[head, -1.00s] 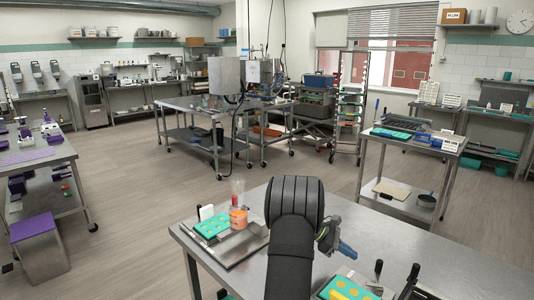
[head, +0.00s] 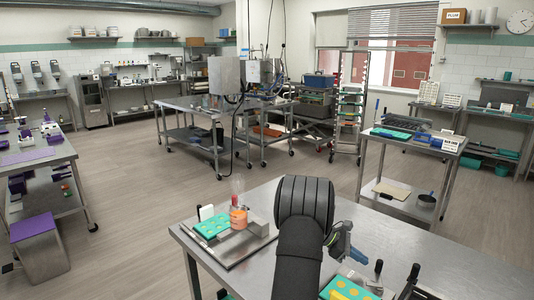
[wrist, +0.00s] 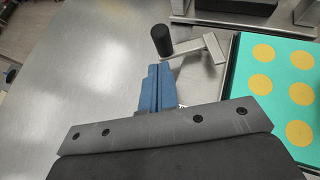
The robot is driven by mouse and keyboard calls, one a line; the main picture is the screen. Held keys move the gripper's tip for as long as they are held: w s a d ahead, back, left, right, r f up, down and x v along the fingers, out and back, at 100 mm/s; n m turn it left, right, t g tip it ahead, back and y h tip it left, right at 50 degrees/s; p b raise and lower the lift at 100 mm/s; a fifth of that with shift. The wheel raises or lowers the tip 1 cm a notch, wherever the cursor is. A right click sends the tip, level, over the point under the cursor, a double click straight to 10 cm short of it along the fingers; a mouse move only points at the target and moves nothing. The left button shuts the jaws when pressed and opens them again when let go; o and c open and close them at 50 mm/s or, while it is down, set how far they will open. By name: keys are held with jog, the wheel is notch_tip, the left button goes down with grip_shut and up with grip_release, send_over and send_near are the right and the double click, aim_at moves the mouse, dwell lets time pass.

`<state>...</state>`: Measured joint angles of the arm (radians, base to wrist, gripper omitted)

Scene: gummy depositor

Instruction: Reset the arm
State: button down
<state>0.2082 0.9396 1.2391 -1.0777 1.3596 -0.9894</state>
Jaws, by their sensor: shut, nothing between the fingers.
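My gripper shows in the head view (head: 346,252) beyond the black end of my arm, above the steel table (head: 430,250). In the wrist view its blue fingers (wrist: 157,90) are together, with nothing between them. They are over bare table, left of a teal mold with yellow round cavities (wrist: 290,75). A metal bracket with a black knob (wrist: 161,40) shows just past the fingertips; I cannot tell how far below them it lies.
A tray with a teal mold (head: 212,227) and an orange-filled cup (head: 238,218) stands at the table's left. Another mold (head: 345,290) and black-knobbed handles (head: 414,272) are at the front.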

jog(key=shift+s+d+r, duration=0.1)
jog(key=shift+s+d, duration=0.15)
jog(key=shift+d, duration=0.25)
jog(key=shift+s+d, duration=0.2)
jog(key=shift+d, duration=0.25)
jog(key=shift+s+a, duration=0.15)
jog(key=shift+a, duration=0.4)
jog(key=a+n+t, duration=0.1)
jog(key=t, duration=0.1)
jog(key=s+a+n+t, duration=0.1)
jog(key=n, duration=0.1)
jog(key=shift+s+t+h, duration=0.2)
jog(key=shift+t+h, duration=0.1)
jog(key=shift+t, duration=0.1)
jog(key=n+t, duration=0.1)
jog(key=s+a+n+t, duration=0.1)
jog(key=n+t, duration=0.1)
jog(key=n, duration=0.1)
jog(key=shift+s+a+t, duration=0.3)
jog(key=shift+s, duration=0.1)
jog(key=a, duration=0.2)
jog(key=s+a, duration=0.1)
jog(key=a+r, duration=0.1)
jog(key=a, duration=0.1)
jog(key=shift+s+a, duration=0.35)
jog(key=shift+s+a+r, duration=0.2)
jog(key=shift+a+r, duration=0.05)
jog(key=shift+a, duration=0.15)
